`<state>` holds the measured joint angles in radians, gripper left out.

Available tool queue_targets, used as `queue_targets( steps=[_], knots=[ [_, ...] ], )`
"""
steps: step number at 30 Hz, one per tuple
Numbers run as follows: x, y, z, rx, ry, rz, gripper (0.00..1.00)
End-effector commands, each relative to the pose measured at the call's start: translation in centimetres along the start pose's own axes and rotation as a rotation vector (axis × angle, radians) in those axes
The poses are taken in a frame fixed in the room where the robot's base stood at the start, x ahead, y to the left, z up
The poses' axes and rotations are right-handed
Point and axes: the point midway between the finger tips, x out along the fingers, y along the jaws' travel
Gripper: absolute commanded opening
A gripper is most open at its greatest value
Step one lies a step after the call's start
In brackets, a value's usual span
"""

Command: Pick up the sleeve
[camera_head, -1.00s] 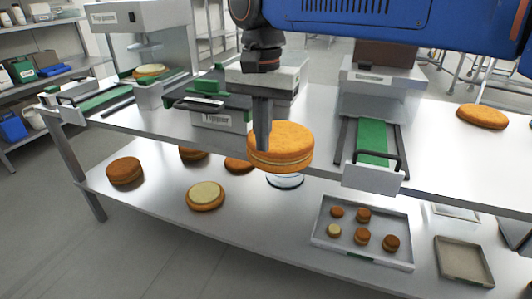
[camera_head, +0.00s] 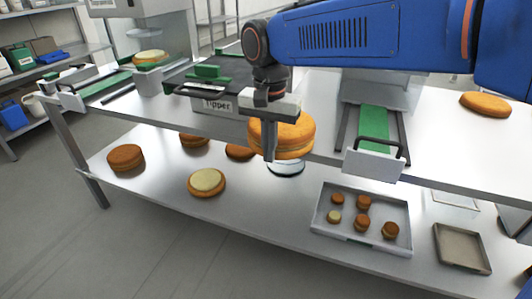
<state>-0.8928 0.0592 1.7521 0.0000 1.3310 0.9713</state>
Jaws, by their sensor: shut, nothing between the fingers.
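I cannot make out with certainty anything that is a sleeve. My gripper (camera_head: 270,157) points down near the middle of the view, with its fingers together and nothing visible between them. A large orange-brown filled round (camera_head: 296,138) shows directly behind and to the right of the fingers, partly hidden by them; I cannot tell whether they touch. A pale, shiny round piece (camera_head: 286,169) shows below that round, its upper part hidden.
Other rounds (camera_head: 126,157) lie on the lower shelf (camera_head: 260,204), with a tray (camera_head: 320,233) of several small rounds at right. The upper bench carries the Tipper machine (camera_head: 217,106), a green-belted unit (camera_head: 374,128) and another round (camera_head: 485,105).

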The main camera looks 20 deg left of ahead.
Motion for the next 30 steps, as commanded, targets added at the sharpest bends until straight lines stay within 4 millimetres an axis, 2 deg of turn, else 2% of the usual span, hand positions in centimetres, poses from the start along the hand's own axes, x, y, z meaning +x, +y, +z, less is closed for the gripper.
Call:
queue_targets(
  steps=[13, 16, 20, 30],
  knots=[
    [0.0, 0.0, -0.5, 0.0, 0.0, 0.0, 0.0],
    [-0.1, 0.0, -1.5, 0.003, 0.001, -0.001, 0.0],
    [0.0, 0.0, -4.3, 0.005, 0.0, 0.0, 0.0],
    [0.0, 0.0, -13.4, 0.003, 0.001, 0.0, 0.0]
  ],
)
